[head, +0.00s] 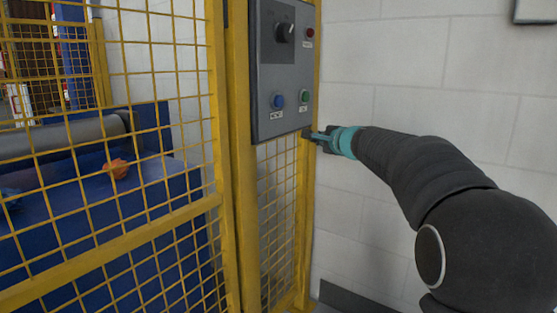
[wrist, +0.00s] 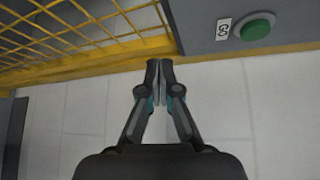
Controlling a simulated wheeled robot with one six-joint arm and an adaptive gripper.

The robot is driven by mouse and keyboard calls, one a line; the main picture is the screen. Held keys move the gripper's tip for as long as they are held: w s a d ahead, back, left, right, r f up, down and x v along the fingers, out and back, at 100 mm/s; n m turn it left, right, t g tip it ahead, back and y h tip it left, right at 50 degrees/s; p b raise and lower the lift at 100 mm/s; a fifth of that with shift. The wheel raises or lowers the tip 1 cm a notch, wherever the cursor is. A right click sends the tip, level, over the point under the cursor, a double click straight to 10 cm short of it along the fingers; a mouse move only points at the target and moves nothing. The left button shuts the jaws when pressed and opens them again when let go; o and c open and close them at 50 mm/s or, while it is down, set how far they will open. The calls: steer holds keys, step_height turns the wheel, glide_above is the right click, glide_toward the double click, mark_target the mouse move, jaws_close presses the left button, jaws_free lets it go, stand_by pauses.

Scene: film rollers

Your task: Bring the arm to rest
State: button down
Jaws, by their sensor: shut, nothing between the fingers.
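My gripper (head: 308,134) is at the end of my dark arm, just below and right of the grey control panel (head: 268,120) in the head view. In the wrist view my gripper (wrist: 159,66) has its fingertips together with nothing between them, close to the yellow post. A green button (head: 305,96) is on the panel's lower right, above the gripper. The wrist view shows this green button (wrist: 256,27) beside a label reading GO. I cannot tell whether the fingertips touch the post.
A yellow mesh fence (head: 225,150) stands at the left, with a blue machine (head: 150,200), a grey roller (head: 60,140) and an orange object (head: 117,168) behind it. A white block wall (head: 420,85) is behind my arm.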

steer(key=s+a+f+n+g+p, duration=0.1)
steer(key=s+f+n+g, duration=0.35)
steer(key=s+f, duration=0.4)
steer(key=s+a+f+n+g, duration=0.25)
steer(key=s+f+n, duration=0.3)
steer(key=s, duration=0.65)
steer(key=s+d+f+n+h+p, duration=0.1)
steer(key=s+d+n+h, duration=0.1)
steer(key=s, duration=0.7)
steer(key=s+d+f+n+g+h+p, duration=0.1)
steer(key=s+d+n+h+p, duration=0.1)
steer(key=s, duration=0.8)
steer(key=s+d+f+n+g+h+p, duration=0.1)
steer(key=s+d+f+n, duration=0.1)
steer(key=s, duration=0.7)
steer(key=shift+s+d+h, duration=0.3)
steer(key=shift+d+h, duration=0.1)
steer(key=shift+d, duration=0.05)
